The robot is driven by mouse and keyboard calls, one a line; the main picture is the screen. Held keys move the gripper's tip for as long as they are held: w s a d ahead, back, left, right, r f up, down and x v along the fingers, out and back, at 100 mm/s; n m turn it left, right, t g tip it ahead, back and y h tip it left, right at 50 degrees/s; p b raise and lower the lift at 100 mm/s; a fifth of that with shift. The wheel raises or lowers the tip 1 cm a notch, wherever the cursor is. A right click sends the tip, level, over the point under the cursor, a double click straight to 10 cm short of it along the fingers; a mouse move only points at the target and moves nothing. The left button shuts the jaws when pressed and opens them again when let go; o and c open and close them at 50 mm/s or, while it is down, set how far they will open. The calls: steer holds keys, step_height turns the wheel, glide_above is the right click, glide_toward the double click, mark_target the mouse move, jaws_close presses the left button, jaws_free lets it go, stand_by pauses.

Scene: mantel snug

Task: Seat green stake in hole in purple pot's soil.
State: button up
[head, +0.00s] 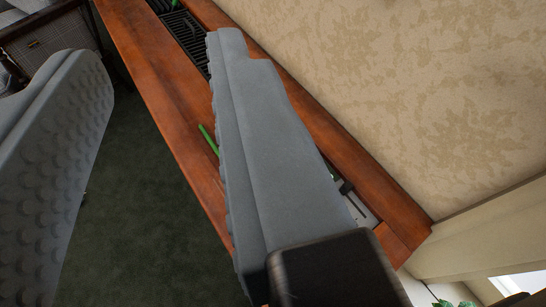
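A thin green stake (207,138) shows at the wooden mantel, just left of my gripper's right finger. The rest of it is hidden behind that finger, so I cannot tell how it lies or what it touches. My gripper (157,55) is open wide, with its grey padded fingers far apart and nothing seen between them. The right finger is over the mantel and the left finger is over the dark green floor. A small bit of green (174,3) also shows at the top edge, too cut off to identify. No purple pot or soil hole is in view.
The reddish wooden mantel (150,60) runs diagonally, with a patterned beige wall (410,90) along its right side. A dark slatted item (187,29) sits on it near the top. Dark furniture (50,40) stands top left. Green leaves (456,303) show bottom right.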

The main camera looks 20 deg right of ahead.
steer(key=shift+o, duration=0.5)
steer(key=shift+m+t, duration=0.3)
steer(key=shift+t, duration=0.6)
steer(key=s, duration=0.1)
steer(key=s+r, duration=0.2)
steer(key=s, duration=0.1)
steer(key=shift+d, duration=0.15)
steer(key=n+g, duration=0.5)
steer(key=g, duration=1.2)
glide_above(214, 147)
steer(key=s, duration=0.2)
step_height(214, 147, down, 22)
steer(key=f, duration=1.1)
steer(key=shift+w+d+f, duration=0.15)
steer(key=shift+d+f, duration=0.05)
steer(key=shift+d, duration=0.05)
steer(key=shift+m, duration=0.3)
steer(key=shift+s+d+f, duration=0.1)
steer(key=shift+d+f, duration=0.05)
steer(key=shift+f, duration=1.15)
steer(key=shift+s+d+f, duration=0.1)
steer(key=shift+f, duration=1.2)
jaws_close()
